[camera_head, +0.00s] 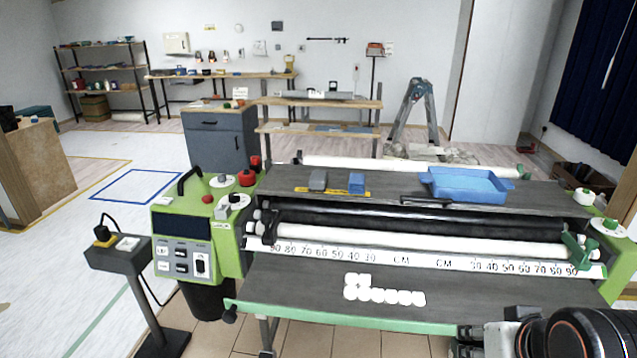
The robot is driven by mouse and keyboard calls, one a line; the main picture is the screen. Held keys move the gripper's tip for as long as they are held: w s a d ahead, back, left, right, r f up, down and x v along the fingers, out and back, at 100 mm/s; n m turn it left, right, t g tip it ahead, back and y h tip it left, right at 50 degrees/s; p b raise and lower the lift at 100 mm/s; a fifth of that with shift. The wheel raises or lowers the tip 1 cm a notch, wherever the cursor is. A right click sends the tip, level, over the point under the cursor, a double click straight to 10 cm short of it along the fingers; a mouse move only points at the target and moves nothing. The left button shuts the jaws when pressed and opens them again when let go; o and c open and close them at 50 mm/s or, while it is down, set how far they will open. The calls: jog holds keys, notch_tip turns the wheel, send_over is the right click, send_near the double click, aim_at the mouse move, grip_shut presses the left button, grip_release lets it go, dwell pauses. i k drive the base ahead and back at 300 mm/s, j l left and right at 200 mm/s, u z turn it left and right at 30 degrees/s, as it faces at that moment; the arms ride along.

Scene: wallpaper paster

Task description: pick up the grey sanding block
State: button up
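The grey sanding block (318,180) lies on the dark top shelf of the wallpaper pasting machine, left of its middle. A blue block (356,183) lies to its right, a small gap apart. A yellow strip (335,192) runs along the shelf at the front of both blocks. My gripper (464,341) is at the bottom edge of the view, right of centre, partly cut off. It is well apart from the grey block, lower and to the right in the picture. Whether its fingers are open or shut is unclear.
A blue tray (466,197) sits on the shelf's right part, with a dark bar (426,201) to its left. White rollers (410,262) and a green control box (190,245) stand in front and left. White pieces (382,293) lie on the front board (300,290).

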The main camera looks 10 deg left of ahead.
aim_at(318, 180)
jog(key=i+j+z, duration=0.2)
jog(key=j, duration=0.65)
jog(key=i+j+z, duration=0.2)
jog(key=j, duration=0.7)
jog(key=j+z, duration=0.2)
jog(key=j, duration=0.7)
jog(key=i+j, duration=0.2)
jog(key=j, duration=0.2)
jog(key=i+j+z, duration=0.15)
jog(key=j, duration=0.2)
jog(key=i, duration=0.05)
